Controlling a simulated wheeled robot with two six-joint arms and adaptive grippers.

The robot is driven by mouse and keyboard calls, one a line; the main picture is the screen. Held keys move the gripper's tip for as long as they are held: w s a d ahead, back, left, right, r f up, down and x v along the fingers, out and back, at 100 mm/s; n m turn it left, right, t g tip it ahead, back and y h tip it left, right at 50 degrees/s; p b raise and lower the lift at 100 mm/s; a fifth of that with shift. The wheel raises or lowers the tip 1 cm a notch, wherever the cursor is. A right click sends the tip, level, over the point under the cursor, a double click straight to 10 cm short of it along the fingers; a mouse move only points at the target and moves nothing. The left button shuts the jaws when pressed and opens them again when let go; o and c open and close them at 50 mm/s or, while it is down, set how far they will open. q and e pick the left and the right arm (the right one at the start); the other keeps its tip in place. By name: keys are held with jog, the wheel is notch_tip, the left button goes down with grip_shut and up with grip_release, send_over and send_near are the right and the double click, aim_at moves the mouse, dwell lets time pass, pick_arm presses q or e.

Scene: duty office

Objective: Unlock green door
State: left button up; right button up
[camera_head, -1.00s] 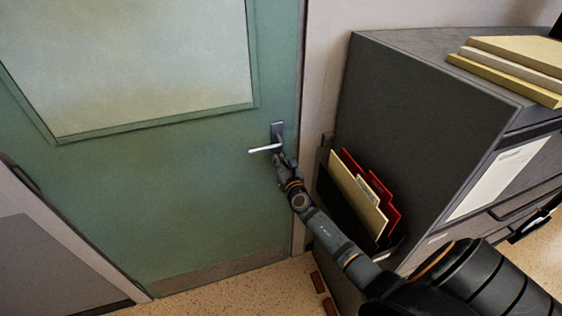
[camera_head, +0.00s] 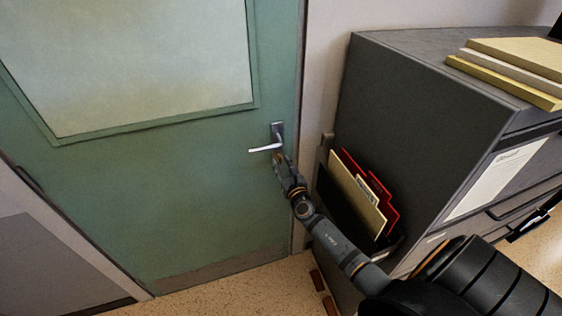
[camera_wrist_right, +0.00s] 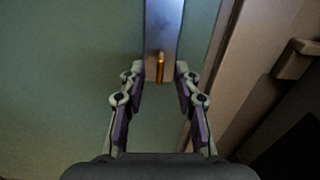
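The green door (camera_head: 170,190) with a large frosted pane is closed in the head view. A silver lever handle (camera_head: 264,148) sits on a dark metal plate (camera_head: 278,130) near its right edge, pointing left. My right gripper (camera_head: 280,160) is just below the handle. In the right wrist view, the plate (camera_wrist_right: 163,25) carries a small upright brass-coloured piece (camera_wrist_right: 160,67) at its lower end, perhaps a key. My right gripper (camera_wrist_right: 160,72) is open there, its fingertips on either side of the brass piece with gaps visible. My left gripper is out of view.
A dark grey cabinet (camera_head: 420,110) stands right of the door, close to my right arm. A holder on its side carries cream and red folders (camera_head: 362,195). Several yellow and white folders or books (camera_head: 510,65) lie on top. The speckled floor (camera_head: 220,295) shows below the door.

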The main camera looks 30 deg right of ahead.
jog(key=v, duration=0.6)
jog(key=shift+p, duration=0.3)
jog(key=shift+s, duration=0.1)
